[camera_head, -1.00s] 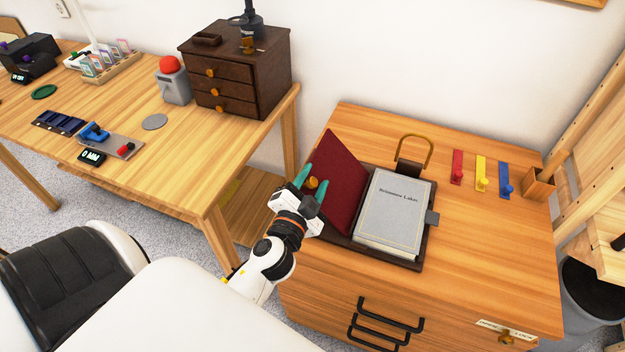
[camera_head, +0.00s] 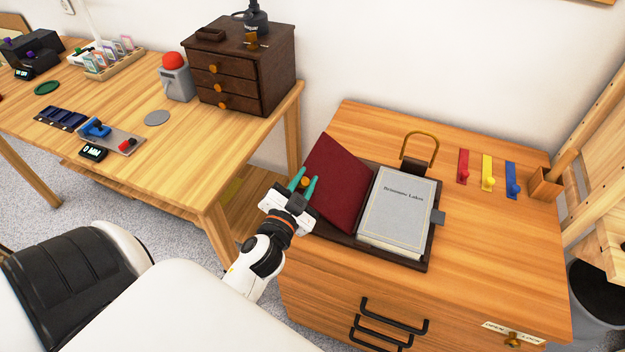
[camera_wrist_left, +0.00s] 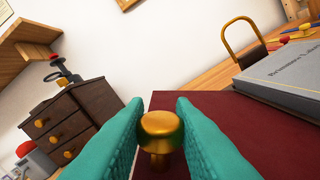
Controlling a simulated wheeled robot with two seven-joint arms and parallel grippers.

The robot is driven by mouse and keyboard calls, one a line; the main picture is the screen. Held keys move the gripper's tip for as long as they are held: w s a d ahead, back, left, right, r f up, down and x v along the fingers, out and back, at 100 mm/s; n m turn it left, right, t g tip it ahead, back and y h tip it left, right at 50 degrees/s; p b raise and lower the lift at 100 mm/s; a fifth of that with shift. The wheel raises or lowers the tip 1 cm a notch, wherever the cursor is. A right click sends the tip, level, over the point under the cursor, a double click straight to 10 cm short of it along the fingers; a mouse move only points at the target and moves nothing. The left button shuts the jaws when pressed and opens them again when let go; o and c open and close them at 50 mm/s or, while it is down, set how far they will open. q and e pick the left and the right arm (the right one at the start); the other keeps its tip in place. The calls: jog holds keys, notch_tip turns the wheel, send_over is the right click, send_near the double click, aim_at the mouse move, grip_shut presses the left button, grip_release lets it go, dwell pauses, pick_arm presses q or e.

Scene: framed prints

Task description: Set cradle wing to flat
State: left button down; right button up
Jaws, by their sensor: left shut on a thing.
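The cradle wing (camera_head: 341,184) is a dark red panel at the left side of the book cradle, tilted up from its base. In the left wrist view the red wing (camera_wrist_left: 215,110) fills the lower middle. A brass knob (camera_wrist_left: 160,131) stands on it between the teal fingers. My left gripper (camera_head: 303,184) is shut on this knob at the wing's left edge. The cradle's dark base (camera_head: 425,250) holds a grey book (camera_head: 396,212) on the right. My right gripper is not in view.
The cradle sits on a wooden cabinet (camera_head: 480,260) with a brass loop (camera_head: 421,148) behind it. Red, yellow and blue tabs (camera_head: 487,177) lie at the right. A workbench (camera_head: 180,150) with a dark drawer chest (camera_head: 245,75) stands at the left, across a gap.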

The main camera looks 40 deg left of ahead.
pick_arm(q)
jog(key=a+f+n, duration=0.1)
jog(key=f, duration=0.1)
jog(key=a+f+n+b, duration=0.1)
jog(key=f+n, duration=0.1)
jog(key=s+a+f+n, duration=0.1)
jog(key=f, duration=0.1)
jog(key=shift+a+n+b, duration=0.3)
jog(key=shift+n+b, duration=0.05)
jog(key=shift+n, duration=0.05)
jog(key=shift+a+f+n, duration=0.15)
jog(key=shift+f+n, duration=0.3)
jog(key=shift+f, duration=0.15)
jog(key=shift+a+f+n, duration=0.15)
jog(key=shift+f+n, duration=0.3)
jog(key=shift+f, duration=0.25)
jog(key=c, duration=1.3)
grip_release()
jog(key=shift+o, duration=0.2)
jog(key=shift+s, duration=0.1)
jog(key=b+v, duration=0.1)
jog(key=v, duration=1.1)
